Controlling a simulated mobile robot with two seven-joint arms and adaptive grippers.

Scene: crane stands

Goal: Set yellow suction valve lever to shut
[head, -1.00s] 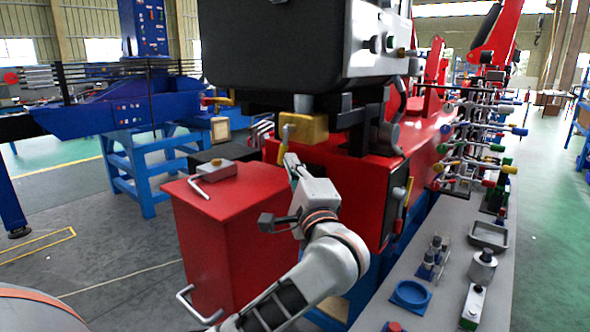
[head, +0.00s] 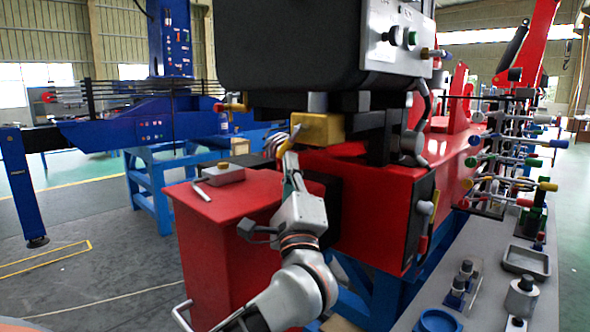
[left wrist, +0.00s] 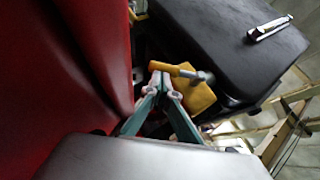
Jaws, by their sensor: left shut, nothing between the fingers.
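The yellow valve block (head: 320,130) sits under the black tank, above the red housing. It also shows in the left wrist view (left wrist: 196,97). A lever with a yellow sleeve (left wrist: 172,68) and a grey end lies across the front of the block in the left wrist view. In the head view the lever (head: 274,144) is small and partly hidden at the fingertips. My left gripper (head: 287,156) is just below and beside the lever, its teal fingers (left wrist: 161,80) closed together with nothing held. The tips look very near the lever; I cannot tell whether they touch. My right gripper is not in view.
A red cabinet (head: 235,225) with a grey fitting (head: 222,173) on top stands below left of the wrist. The black tank (head: 290,50) overhangs the valve. At right are a rack of coloured levers (head: 500,160) and a grey bench (head: 465,250). Floor at left is open.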

